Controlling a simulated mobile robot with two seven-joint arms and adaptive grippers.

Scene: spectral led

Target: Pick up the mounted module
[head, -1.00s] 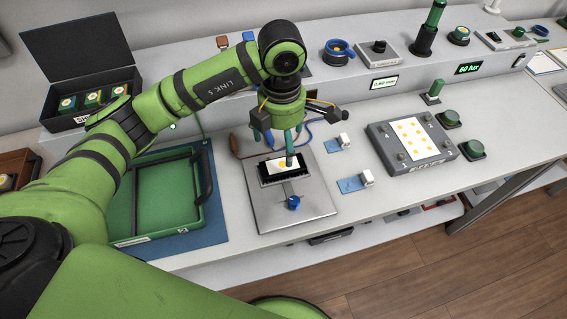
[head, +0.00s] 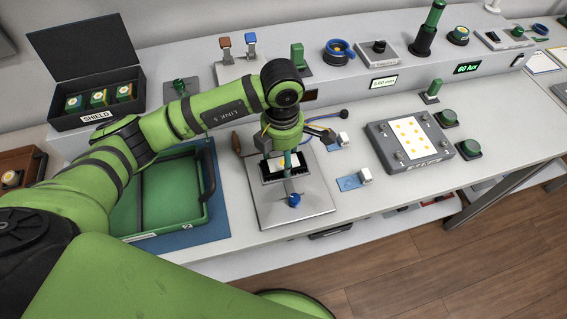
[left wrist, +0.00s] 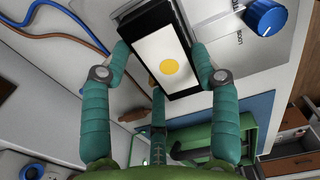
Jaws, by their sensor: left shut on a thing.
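The mounted module (left wrist: 163,58) has a white face with a yellow dot and a black body. In the head view the module (head: 274,167) is at the fixture on a grey metal plate (head: 310,205), partly hidden by my gripper. My left gripper (head: 283,164) is down over it. In the left wrist view the fingers of the left gripper (left wrist: 160,62) are closed against the two sides of the black body. I cannot tell whether the module is clear of the fixture. My right gripper is not in view.
A blue knob (head: 294,201) stands at the plate's front. A green tray (head: 155,222) on a blue mat lies left. An open black box (head: 97,117) holds several small parts. A grey dotted panel (head: 412,140) stands right. Blue and brown cables (left wrist: 60,38) run beside the gripper.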

